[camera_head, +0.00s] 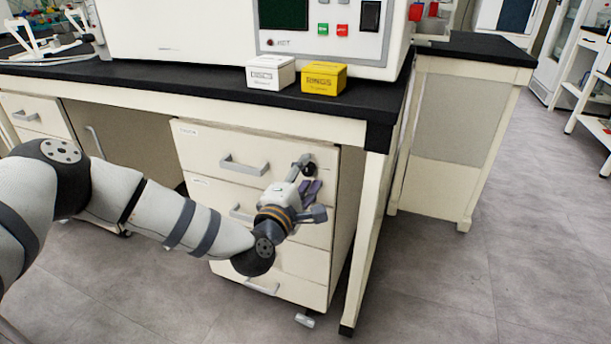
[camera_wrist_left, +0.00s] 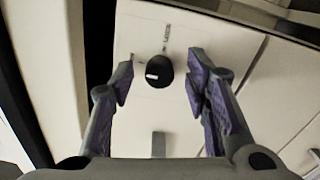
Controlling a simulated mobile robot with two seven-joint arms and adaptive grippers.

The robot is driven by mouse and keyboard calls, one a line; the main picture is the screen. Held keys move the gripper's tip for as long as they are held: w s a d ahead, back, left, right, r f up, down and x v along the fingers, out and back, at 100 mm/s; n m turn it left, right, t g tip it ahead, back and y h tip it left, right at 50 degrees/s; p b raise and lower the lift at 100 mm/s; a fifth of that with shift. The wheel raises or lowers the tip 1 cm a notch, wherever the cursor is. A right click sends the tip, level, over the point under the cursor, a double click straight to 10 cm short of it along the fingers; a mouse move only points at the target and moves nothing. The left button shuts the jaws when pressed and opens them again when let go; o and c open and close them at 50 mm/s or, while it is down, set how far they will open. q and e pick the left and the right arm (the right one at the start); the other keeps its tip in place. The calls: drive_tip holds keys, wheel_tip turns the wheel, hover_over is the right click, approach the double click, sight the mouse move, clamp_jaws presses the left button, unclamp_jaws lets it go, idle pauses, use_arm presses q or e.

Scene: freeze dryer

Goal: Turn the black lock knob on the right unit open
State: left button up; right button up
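The black lock knob (camera_head: 307,168) sits near the upper right corner of the top drawer front on the right drawer unit (camera_head: 330,262). In the left wrist view the knob (camera_wrist_left: 159,71) is round and dark with a small white mark on its face. My left gripper (camera_head: 309,184) is at the drawer front, just below the knob in the head view. In the left wrist view my left gripper (camera_wrist_left: 159,88) is open, its purple-padded fingers on either side of the knob with gaps on both sides. Contact is not visible. My right gripper is not in view.
Grey drawer handles (camera_head: 244,166) stick out from the unit's front. The black bench top (camera_head: 210,84) overhangs the unit and carries a white box (camera_head: 270,74) and a yellow box (camera_head: 324,78). A bench leg (camera_head: 366,235) stands right of the unit. Floor (camera_head: 450,285) is clear at right.

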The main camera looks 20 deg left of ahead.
use_arm(q)
drive_tip(key=s, duration=1.2)
drive_tip(key=shift+a, duration=0.2)
